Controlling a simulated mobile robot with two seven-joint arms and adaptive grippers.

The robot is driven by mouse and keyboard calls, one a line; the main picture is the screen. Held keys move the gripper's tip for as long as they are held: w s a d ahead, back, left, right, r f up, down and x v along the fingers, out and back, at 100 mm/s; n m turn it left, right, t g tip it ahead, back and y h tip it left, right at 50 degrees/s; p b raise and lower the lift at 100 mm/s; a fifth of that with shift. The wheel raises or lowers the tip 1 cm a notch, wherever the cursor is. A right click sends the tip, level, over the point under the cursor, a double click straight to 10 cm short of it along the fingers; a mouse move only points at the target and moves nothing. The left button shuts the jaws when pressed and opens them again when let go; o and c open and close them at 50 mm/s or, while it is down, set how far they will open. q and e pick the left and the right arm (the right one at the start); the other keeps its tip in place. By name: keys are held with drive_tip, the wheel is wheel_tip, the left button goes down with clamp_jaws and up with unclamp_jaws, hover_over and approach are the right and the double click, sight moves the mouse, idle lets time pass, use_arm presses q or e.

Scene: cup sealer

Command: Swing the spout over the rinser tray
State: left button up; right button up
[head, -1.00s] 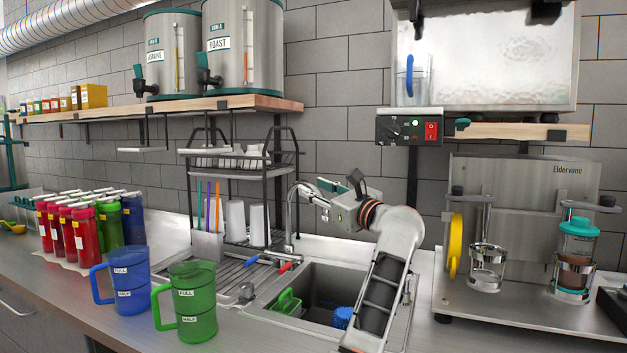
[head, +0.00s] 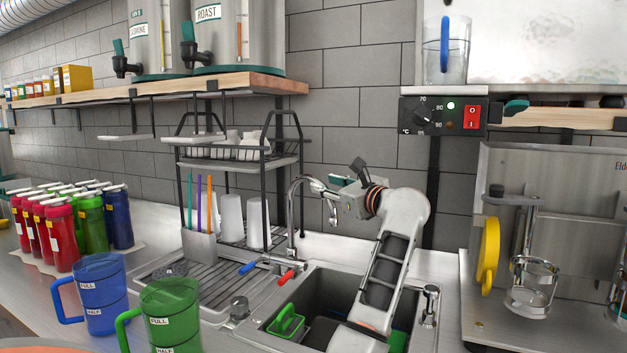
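The chrome spout (head: 292,204) rises from a tap with a blue and a red handle behind the sink, and its curved end points right, toward the basin. My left gripper (head: 324,200) is at the spout's end, with its fingers beside or around it; whether they grip it cannot be told. A grooved metal tray (head: 205,290) lies left of the sink, with a dark round fitting (head: 172,269) at its back left; this looks like the rinser tray. The spout's end is not above it. My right gripper is not in view.
The sink (head: 314,285) holds a green item (head: 286,322). A wire rack (head: 240,165) stands behind the tray, with a straw holder and white cups. Blue (head: 102,295) and green (head: 170,318) jugs stand at the front left. A brewing machine (head: 560,220) is at right.

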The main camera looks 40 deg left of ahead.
use_arm(q)
drive_tip(key=x, duration=0.6)
drive_tip(key=shift+a+p, duration=0.4)
clamp_jaws()
